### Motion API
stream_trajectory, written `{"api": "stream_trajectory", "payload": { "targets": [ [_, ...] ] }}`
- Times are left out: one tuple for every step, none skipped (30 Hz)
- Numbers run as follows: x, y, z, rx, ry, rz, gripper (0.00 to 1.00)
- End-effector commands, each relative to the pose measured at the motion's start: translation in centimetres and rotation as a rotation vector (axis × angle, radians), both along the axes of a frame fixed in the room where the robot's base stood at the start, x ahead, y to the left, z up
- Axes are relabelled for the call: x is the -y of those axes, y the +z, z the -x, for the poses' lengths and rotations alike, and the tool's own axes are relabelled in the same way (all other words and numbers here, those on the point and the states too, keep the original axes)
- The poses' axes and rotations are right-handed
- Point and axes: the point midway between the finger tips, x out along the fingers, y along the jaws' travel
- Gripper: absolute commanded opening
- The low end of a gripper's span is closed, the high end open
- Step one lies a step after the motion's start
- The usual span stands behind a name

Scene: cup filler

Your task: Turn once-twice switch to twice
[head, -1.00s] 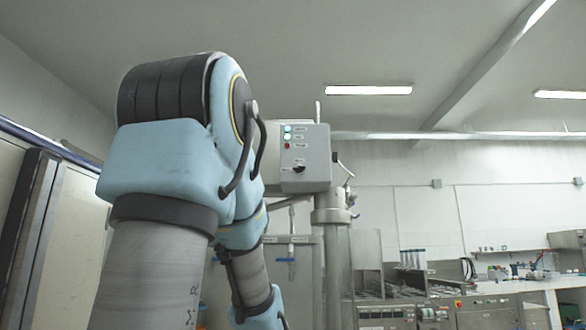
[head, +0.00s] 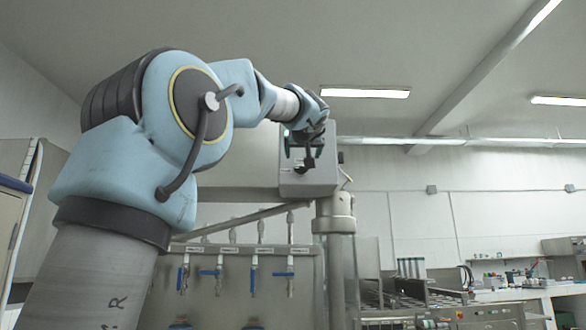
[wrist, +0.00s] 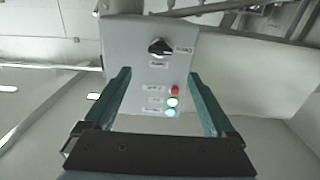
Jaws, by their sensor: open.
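The once-twice switch is a black rotary knob (wrist: 159,47) with a pale pointer on the grey control box (wrist: 225,75). It appears near the top of the box in the wrist view, with a small label beside it and another below. The labels are too small to read. In the head view the knob (head: 300,169) shows low on the box face. My gripper (wrist: 159,73) is open and empty. Its two green fingers are spread on either side of the button column, and the knob lies beyond the fingertips, apart from them. The gripper (head: 306,157) also shows in front of the box in the head view.
The box sits on a metal post (head: 336,250). A panel with several blue-handled valves (head: 253,274) stands below left. Open air surrounds the box front.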

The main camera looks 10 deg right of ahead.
Motion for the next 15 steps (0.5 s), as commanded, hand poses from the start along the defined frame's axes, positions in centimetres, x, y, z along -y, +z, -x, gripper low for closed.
{"api": "stream_trajectory", "payload": {
  "targets": [
    [0.1,0.2,-0.5,-0.002,0.002,-0.001,0.9],
    [0.1,0.2,-0.9,-0.003,0.003,-0.003,0.9],
    [0.2,0.2,-1.5,-0.004,0.004,-0.003,0.9],
    [0.3,0.2,-2.0,-0.005,0.004,-0.003,0.9],
    [0.4,0.3,-2.5,-0.004,0.003,-0.003,0.9],
    [0.5,0.3,-3.3,-0.004,0.003,-0.004,0.9],
    [0.6,0.4,-3.8,-0.004,0.004,-0.004,0.9],
    [0.7,0.4,-4.4,-0.003,0.004,-0.004,0.9],
    [0.9,0.3,-5.2,-0.004,0.003,-0.005,0.9],
    [1.0,0.4,-5.7,-0.004,0.003,-0.004,0.9],
    [1.1,0.3,-6.3,-0.006,0.003,-0.003,0.9],
    [1.2,0.3,-7.0,-0.006,0.002,-0.003,0.9],
    [1.3,0.3,-7.4,-0.005,0.002,-0.003,0.9],
    [1.4,0.3,-7.9,-0.004,0.003,-0.004,0.9],
    [1.5,0.3,-8.5,-0.004,0.003,-0.004,0.9]
  ]
}}
